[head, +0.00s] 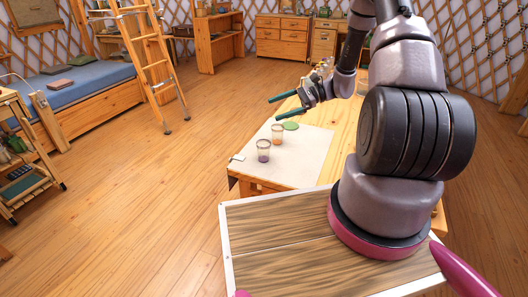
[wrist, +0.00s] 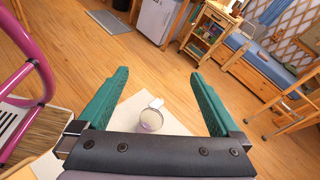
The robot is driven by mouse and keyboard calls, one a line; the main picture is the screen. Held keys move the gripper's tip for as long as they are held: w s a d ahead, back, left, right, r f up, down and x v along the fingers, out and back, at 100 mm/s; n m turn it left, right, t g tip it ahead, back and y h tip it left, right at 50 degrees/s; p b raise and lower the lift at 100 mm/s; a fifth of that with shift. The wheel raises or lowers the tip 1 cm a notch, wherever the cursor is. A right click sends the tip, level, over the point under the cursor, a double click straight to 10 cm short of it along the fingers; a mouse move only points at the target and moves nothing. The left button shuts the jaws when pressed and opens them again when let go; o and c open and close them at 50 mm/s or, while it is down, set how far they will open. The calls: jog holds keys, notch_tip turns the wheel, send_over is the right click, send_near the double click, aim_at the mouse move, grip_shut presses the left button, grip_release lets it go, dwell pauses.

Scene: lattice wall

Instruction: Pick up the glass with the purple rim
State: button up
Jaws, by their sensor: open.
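A small clear glass with purple colouring (head: 263,151) stands upright on a cream mat (head: 305,158) on the wooden table, near its left end. In the wrist view a glass with a pale purple rim (wrist: 150,121) stands between and below my fingers, seen from above. A second glass with orange colouring (head: 277,134) stands just behind the purple one in the head view. My gripper (head: 273,109) is open and empty, above and behind the glasses. Its teal fingers are spread wide in the wrist view (wrist: 158,74), apart from the glass.
A green disc (head: 291,126) lies on the mat behind the orange glass. A small white card (head: 238,157) lies at the table's left edge. A ladder (head: 150,60), a bed (head: 85,82) and a wooden trolley (head: 25,165) stand to the left. The floor between is clear.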

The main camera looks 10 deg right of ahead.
aim_at(263, 152)
jog(key=f+m+t, duration=0.2)
jog(key=f, duration=0.3)
jog(key=d+f+m+t+y, duration=0.1)
jog(key=f+m+t, duration=0.1)
jog(key=f, duration=0.4)
jog(key=d+f+m+t+y, duration=0.1)
jog(key=f+m+t, duration=0.1)
jog(key=f, duration=0.4)
jog(key=shift+w+d+m, duration=0.15)
jog(key=shift+w+m, duration=0.2)
jog(key=shift+m, duration=0.25)
jog(key=shift+a+f, duration=0.2)
jog(key=x, duration=0.3)
jog(key=shift+w+a, duration=0.25)
jog(key=shift+a, duration=0.1)
jog(key=shift+w+x, duration=0.15)
jog(key=shift+x, duration=1.45)
jog(key=shift+w+x, duration=0.15)
jog(key=shift+x, duration=1.5)
jog(key=shift+d+r, duration=0.15)
jog(key=c, duration=1.5)
